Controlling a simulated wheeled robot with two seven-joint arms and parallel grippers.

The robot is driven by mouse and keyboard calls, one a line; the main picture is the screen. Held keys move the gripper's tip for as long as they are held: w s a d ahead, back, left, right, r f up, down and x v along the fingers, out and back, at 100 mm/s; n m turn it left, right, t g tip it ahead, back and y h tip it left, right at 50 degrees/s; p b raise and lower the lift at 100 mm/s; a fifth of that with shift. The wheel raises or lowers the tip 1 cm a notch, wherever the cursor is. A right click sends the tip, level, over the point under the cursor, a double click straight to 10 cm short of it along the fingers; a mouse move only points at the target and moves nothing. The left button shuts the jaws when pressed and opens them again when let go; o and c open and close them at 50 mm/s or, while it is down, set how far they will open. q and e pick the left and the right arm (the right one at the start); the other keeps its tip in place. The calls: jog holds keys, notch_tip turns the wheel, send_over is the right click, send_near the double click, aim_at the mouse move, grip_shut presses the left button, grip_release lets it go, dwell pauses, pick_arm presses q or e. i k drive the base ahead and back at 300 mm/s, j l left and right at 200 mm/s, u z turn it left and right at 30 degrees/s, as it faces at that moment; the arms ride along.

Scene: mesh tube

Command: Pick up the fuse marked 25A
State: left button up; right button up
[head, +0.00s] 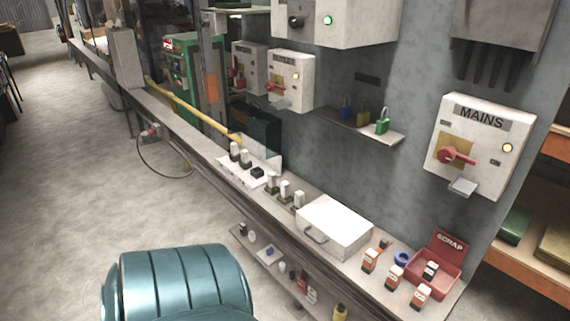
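Several small fuse-like pieces stand on the narrow bench, but their markings are too small to read, so I cannot tell which is 25A. White and dark pieces (285,190) stand in a row left of the white box. More pieces stand on a white tray or sheet (229,168) further left. Orange, white and dark boxes (394,277) stand at the right end. Neither of my grippers is in view.
A closed white box with a handle (334,226) sits mid-bench. A MAINS switch box (477,147) with a red handle hangs on the wall. A small shelf (355,126) carries padlocks. A lower shelf (262,256) holds small items. The floor (100,180) at left is clear.

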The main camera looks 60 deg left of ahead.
aim_at(284, 185)
jog(key=j+u, duration=0.1)
jog(key=u, duration=0.9)
jog(key=j+u, duration=0.15)
jog(key=u, duration=0.3)
jog(key=i+u, duration=0.1)
jog(key=u, duration=0.4)
